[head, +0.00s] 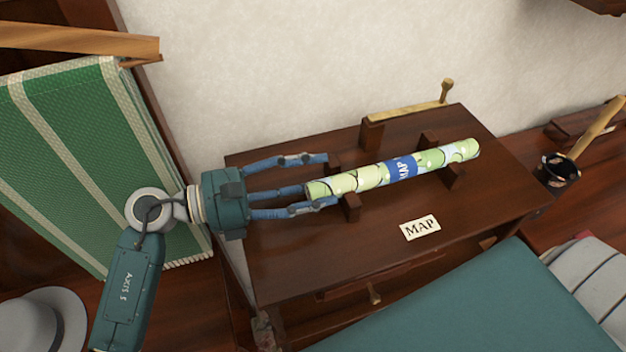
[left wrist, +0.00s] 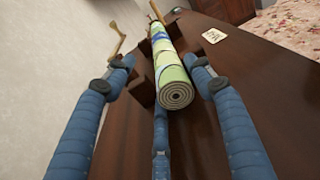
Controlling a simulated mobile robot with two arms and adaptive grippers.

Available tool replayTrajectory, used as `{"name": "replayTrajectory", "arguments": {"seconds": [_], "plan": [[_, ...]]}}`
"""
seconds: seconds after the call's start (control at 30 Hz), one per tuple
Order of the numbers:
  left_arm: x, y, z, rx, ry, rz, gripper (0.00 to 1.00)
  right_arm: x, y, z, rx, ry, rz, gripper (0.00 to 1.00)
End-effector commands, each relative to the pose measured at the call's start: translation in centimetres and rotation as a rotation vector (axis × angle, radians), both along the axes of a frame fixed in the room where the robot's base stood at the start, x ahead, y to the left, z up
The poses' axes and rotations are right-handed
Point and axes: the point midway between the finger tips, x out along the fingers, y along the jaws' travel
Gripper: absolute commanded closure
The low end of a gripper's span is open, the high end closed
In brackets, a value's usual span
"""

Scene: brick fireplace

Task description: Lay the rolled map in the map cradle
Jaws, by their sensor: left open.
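The rolled map (head: 364,178) is a green and yellow patterned roll with a blue band reading MAP. It lies lengthwise in the map cradle (head: 352,207), whose dark wooden blocks stand up on both sides of it on the desk top. My left gripper (head: 325,181) is open at the near left end of the roll. In the left wrist view, the rolled end of the map (left wrist: 178,95) lies between the spread blue fingers (left wrist: 163,75), with gaps at both side fingers. Whether the lower finger touches it is unclear. My right gripper is not in view.
A MAP label (head: 420,228) lies on the dark wooden desk (head: 300,270). A wooden peg and rail (head: 410,110) stand at its back edge. A green striped panel (head: 70,150) is at left, a dark cup (head: 558,172) at right, and a teal surface (head: 470,305) in front.

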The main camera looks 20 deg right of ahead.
Motion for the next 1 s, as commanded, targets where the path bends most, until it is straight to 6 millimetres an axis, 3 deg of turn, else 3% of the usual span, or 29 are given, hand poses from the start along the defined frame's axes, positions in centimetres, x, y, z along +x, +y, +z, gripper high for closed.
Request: {"name": "replayTrajectory", "arguments": {"seconds": [0.17, 0.6, 1.0], "plan": [[0.0, 0.0, 1.1, 0.000, -0.004, 0.000, 0.46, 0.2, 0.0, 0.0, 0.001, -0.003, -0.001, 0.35], [0.0, 0.0, 8.8, 0.000, -0.003, 0.000, 0.46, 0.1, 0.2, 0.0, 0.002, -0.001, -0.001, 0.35], [0.0, 0.0, 10.1, -0.001, 0.001, 0.000, 0.46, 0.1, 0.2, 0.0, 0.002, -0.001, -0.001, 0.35]]}}
